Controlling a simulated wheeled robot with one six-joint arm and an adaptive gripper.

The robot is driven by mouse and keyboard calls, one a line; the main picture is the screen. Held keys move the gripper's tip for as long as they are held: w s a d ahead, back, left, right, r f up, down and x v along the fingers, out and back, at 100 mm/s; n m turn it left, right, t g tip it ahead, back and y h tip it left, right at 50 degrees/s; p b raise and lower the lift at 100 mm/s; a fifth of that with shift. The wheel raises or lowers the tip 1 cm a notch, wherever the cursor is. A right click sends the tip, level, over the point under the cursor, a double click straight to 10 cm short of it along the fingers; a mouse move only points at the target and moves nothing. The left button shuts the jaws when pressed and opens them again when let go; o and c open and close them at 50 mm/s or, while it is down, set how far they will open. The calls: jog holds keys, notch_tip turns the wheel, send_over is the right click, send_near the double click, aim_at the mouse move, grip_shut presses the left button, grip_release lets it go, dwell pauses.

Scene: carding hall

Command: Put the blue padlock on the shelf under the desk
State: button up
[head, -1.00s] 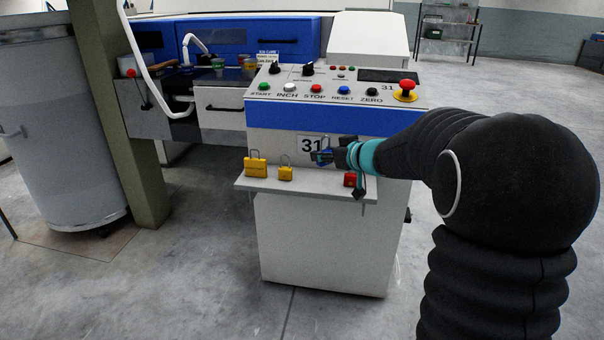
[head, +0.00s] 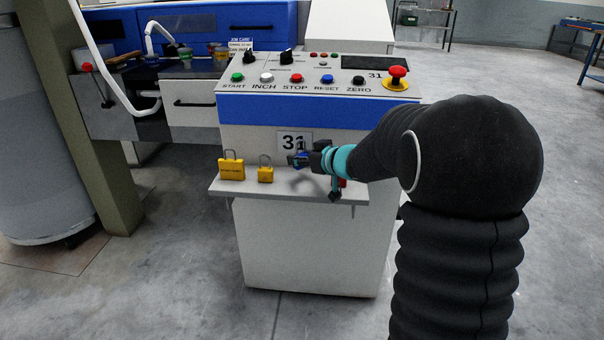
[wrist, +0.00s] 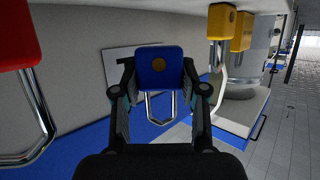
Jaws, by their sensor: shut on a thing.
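The blue padlock (wrist: 158,68) is held between the fingers of my gripper (wrist: 160,85) in the wrist view, with its silver shackle pointing down in that picture. In the head view my gripper (head: 300,160) is above the small white shelf (head: 240,189) on the front of the desk. The padlock is small and mostly hidden there. The wrist view is turned over, so the shelf runs along its top. I cannot tell whether the padlock touches the shelf.
Two yellow padlocks (head: 231,168) (head: 265,170) stand on the shelf's left part. A red padlock (head: 342,183) is at its right, partly behind my gripper; it is close in the wrist view (wrist: 15,38). The desk's control panel (head: 300,75) is above.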

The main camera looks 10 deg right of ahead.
aim_at(302, 168)
jog(key=shift+d+f+b, duration=0.1)
jog(key=shift+f+b, duration=0.35)
jog(key=shift+f, duration=1.5)
jog(key=shift+f, duration=0.15)
jog(key=o, duration=0.9)
